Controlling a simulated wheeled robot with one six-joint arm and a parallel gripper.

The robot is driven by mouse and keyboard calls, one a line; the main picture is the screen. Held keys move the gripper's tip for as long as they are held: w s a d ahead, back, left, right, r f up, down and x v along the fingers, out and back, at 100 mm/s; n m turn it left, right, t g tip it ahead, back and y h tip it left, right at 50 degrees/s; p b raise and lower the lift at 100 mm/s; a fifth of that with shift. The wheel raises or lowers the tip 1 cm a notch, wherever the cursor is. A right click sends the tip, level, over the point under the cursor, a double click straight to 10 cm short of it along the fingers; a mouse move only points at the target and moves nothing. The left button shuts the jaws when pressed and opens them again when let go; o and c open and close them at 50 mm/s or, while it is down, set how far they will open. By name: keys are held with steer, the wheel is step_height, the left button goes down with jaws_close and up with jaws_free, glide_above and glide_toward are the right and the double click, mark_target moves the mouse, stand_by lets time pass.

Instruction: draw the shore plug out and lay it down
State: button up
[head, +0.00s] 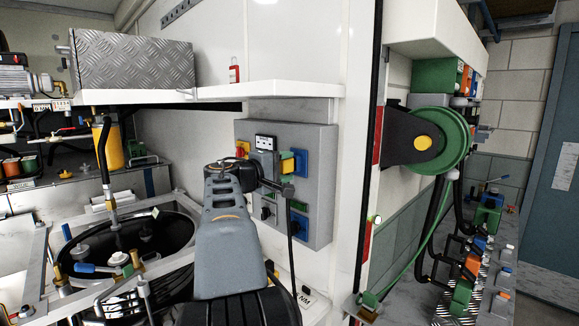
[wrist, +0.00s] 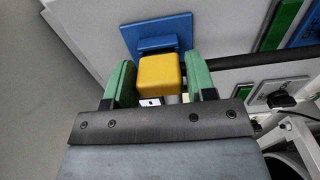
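The shore plug appears as a yellow block (wrist: 161,75) in front of a blue socket plate with a blue flap (wrist: 155,28) in the wrist view. It looks seated there. My gripper (wrist: 161,82) has its green fingers on either side of the yellow block; whether they press on it I cannot tell. In the head view the yellow piece (head: 287,166) shows against the blue socket (head: 300,160) on the grey panel. My gripper (head: 272,183) is at the panel there, its fingertips hard to make out. A black cable (head: 291,240) hangs below it.
The grey panel (head: 326,150) also carries green and blue sockets below. A white shelf (head: 270,90) overhangs it. An open round tank (head: 135,235) stands at left. A white post (head: 357,150) and green hose reel (head: 440,140) stand at right.

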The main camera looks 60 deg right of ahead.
steer(key=c, duration=0.8)
steer(key=shift+b+v, duration=0.9)
steer(key=shift+v, duration=1.5)
steer(key=shift+c, duration=0.2)
